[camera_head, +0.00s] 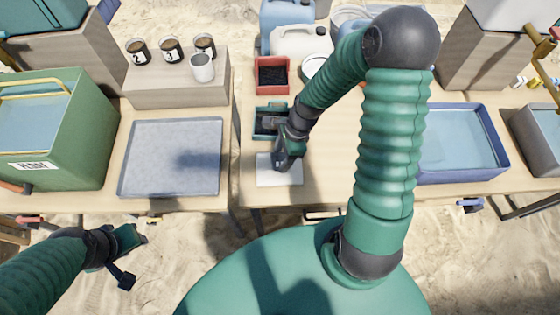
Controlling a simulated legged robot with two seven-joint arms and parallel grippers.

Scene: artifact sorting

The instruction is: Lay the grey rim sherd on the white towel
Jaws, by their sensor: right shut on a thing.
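The white towel (270,178) lies flat on the table near its front edge. My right gripper (282,160) points down over the towel's back right part and is shut. The grey rim sherd cannot be made out apart from the gripper; what the jaws hold is mostly hidden by the fingers and wrist. I cannot tell whether it touches the towel. My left gripper (126,258) is open and empty, low at the left, over the sand in front of the table.
Behind the towel stand a teal tray (263,118) and a red tray (272,76) with dark contents. A grey tray (172,158) lies left, near a green crate (62,130). A blue water basin (455,140) stands right. Table right of the towel is clear.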

